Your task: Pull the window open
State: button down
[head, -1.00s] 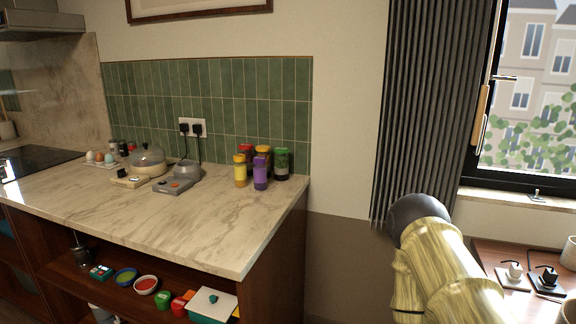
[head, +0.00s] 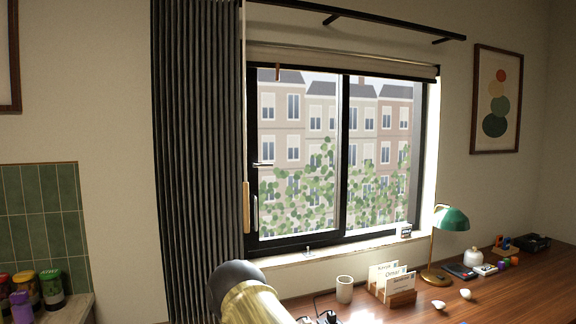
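The window (head: 343,150) has a black frame and two glass panes split by an upright black bar. Its sashes look shut in the frame. A tan upright grip (head: 246,207) and a dark upright handle (head: 255,211) sit at its left edge, beside the curtain. A small metal lever (head: 262,164) sticks out above them. Another small metal piece (head: 308,251) is at the sill below. Part of my arm, pale yellow with a dark rounded end, shows at the bottom left of centre, below the window. My gripper is not in view.
A dark pleated curtain (head: 198,150) hangs left of the window. A wooden desk (head: 455,308) stands below, with a white cup (head: 345,289), a card holder (head: 399,297) and a green lamp (head: 452,219). A counter with jars (head: 48,287) is at the lower left.

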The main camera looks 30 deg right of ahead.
aim_at(254, 243)
jog(key=z, duration=1.2)
jog(key=k, duration=0.5)
jog(key=u, duration=1)
jog(key=i, duration=1.05)
jog(key=z, duration=1.45)
jog(key=i, duration=0.5)
jog(key=u, duration=0.1)
